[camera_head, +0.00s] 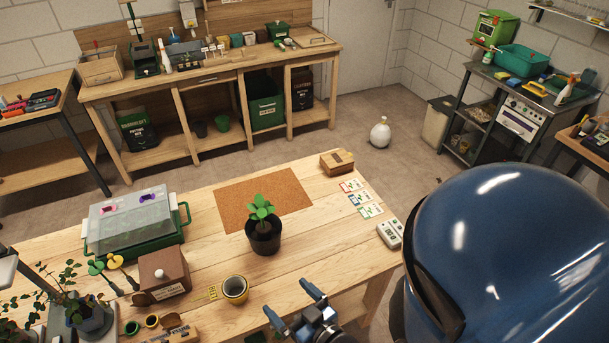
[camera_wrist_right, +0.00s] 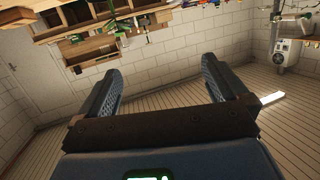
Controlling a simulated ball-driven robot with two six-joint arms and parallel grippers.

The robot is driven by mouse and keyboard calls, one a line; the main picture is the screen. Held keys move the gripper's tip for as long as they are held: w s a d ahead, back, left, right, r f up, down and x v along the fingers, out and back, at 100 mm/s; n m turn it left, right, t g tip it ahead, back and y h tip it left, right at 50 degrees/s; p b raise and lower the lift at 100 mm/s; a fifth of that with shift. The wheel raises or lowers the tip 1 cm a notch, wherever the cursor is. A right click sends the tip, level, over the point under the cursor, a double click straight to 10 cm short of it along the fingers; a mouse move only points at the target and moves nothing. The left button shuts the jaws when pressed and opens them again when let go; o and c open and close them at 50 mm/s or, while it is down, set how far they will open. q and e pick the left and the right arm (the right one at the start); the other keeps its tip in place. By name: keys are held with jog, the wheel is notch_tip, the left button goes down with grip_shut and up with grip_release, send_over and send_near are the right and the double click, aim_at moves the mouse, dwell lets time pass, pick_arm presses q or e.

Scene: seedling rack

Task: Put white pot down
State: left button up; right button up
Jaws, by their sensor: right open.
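My right gripper (camera_head: 292,303) is above the near edge of the wooden table (camera_head: 330,232), its two blue fingers apart with nothing between them. The right wrist view also shows the right gripper (camera_wrist_right: 165,82) open and empty, facing the room. I cannot make out a clearly white pot on the table. A small yellowish pot (camera_head: 235,291) stands upright, left of the right gripper and apart from it. A black pot (camera_head: 264,245) with a green-leaved plant (camera_head: 262,214) stands further back, at the cork mat's near edge. My left gripper is not in view.
A cork mat (camera_head: 262,188) lies at the table's back. A clear-lidded green tray (camera_head: 135,222), a wooden box (camera_head: 163,272) and leafy plants (camera_head: 62,285) crowd the left. Cards (camera_head: 359,199) and a grey device (camera_head: 390,235) lie right. Bare table lies right of the black pot.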

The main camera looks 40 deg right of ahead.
jog(key=s+r+t, duration=0.2)
jog(key=s+r, duration=0.2)
jog(key=r, duration=0.1)
jog(key=shift+d+r, duration=0.2)
jog(key=shift+r, duration=0.2)
jog(key=shift+s+f, duration=0.1)
notch_tip(320, 180, down, 11)
jog(key=b, duration=1.1)
